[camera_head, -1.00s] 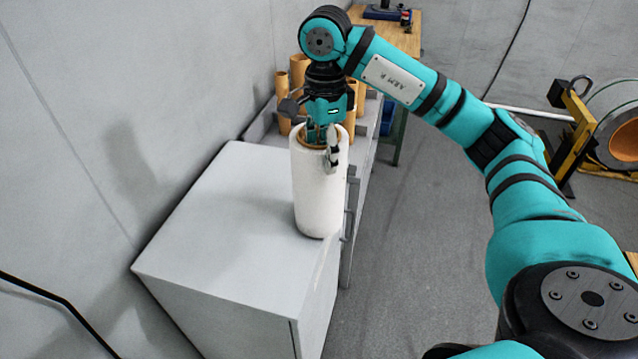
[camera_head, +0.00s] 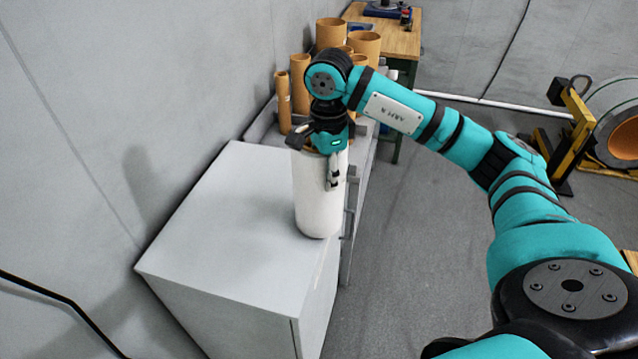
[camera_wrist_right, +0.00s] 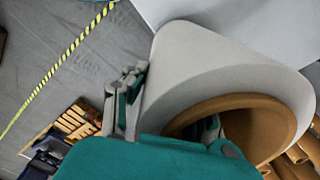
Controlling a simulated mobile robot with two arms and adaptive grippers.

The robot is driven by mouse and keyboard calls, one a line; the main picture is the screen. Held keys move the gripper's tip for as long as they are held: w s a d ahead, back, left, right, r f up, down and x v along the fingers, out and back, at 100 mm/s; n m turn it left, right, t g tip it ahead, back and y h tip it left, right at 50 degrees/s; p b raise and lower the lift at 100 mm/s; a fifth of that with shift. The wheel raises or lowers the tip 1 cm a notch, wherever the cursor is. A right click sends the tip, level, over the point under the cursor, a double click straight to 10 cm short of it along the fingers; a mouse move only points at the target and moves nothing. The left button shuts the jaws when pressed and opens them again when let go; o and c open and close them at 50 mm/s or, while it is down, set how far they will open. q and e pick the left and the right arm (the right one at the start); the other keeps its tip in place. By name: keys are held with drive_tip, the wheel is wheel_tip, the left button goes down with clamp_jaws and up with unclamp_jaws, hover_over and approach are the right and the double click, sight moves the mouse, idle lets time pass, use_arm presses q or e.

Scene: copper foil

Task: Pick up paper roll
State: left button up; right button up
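The white paper roll (camera_head: 316,205) stands upright on the grey cabinet top, near its right edge. My right gripper (camera_head: 325,162) is over the top of the roll, pointing down. In the right wrist view, one finger is outside the roll's white wall (camera_wrist_right: 192,75), and the other reaches inside its brown core (camera_wrist_right: 262,112). The fingers are spread with the wall between them; I cannot tell whether they touch it. The inner fingertip is mostly hidden. My left gripper is not in view.
The grey cabinet (camera_head: 225,225) stands against the wall, its top otherwise clear. Several brown cardboard tubes (camera_head: 300,85) stand on a shelf behind the roll. A wooden workbench (camera_head: 392,37) is farther back. Open floor (camera_head: 420,230) lies to the right.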

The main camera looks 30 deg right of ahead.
clamp_jaws()
drive_tip(key=shift+r, duration=0.15)
